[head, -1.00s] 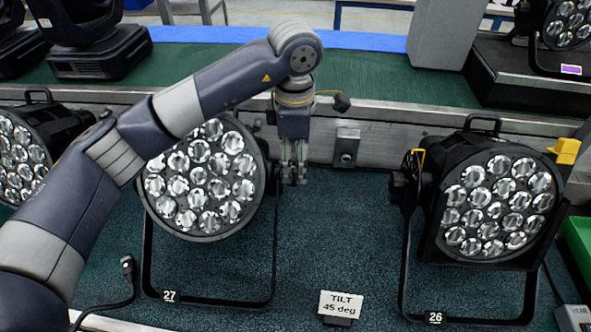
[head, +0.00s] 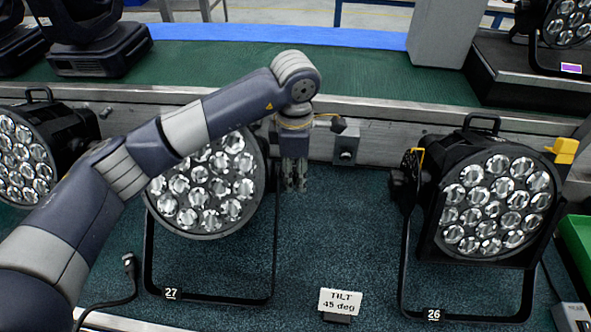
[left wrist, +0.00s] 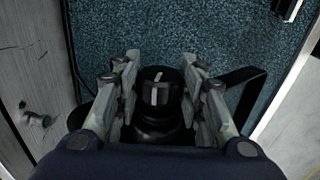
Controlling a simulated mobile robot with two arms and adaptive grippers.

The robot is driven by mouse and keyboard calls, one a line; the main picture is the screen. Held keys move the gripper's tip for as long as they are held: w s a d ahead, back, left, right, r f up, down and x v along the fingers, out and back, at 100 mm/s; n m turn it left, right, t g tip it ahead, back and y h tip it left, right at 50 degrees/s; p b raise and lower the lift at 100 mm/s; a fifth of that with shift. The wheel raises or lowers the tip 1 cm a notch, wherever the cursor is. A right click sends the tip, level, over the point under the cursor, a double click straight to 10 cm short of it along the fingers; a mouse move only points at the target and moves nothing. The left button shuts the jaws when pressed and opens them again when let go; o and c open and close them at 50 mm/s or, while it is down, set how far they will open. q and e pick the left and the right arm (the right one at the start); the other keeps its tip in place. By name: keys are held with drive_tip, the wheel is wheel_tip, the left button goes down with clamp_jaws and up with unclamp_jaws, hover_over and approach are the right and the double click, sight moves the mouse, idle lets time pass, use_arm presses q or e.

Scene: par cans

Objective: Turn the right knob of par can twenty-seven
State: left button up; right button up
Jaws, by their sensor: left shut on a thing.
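Par can twenty-seven (head: 205,205) stands left of centre in the head view, its round lens face partly covered by my left arm. Its yoke bears the label 27 (head: 171,293). My left gripper (head: 294,183) points down at the right side of this par can. In the left wrist view the right knob (left wrist: 158,88), black with a pale line on its cap, sits between the two fingers (left wrist: 160,92), which are shut on it. In the head view the gripper hides the knob. My right gripper is in neither view.
A "TILT 45 deg" sign (head: 340,300) stands at the front. Another par can (head: 30,150) is at the far left.

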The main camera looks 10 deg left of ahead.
use_arm(q)
drive_tip(key=shift+w+g, duration=0.1)
drive_tip(key=shift+g, duration=0.3)
drive_tip(key=g+b, duration=0.1)
drive_tip(key=g, duration=0.2)
drive_tip(key=shift+w+g, duration=0.15)
drive_tip(key=shift+g, duration=0.95)
drive_tip(key=shift+w+g+p, duration=0.1)
drive_tip(key=shift+g+p, duration=0.2)
drive_tip(key=shift+g, duration=0.2)
drive_tip(key=o, duration=1.1)
wheel_tip(320, 180, up, 10)
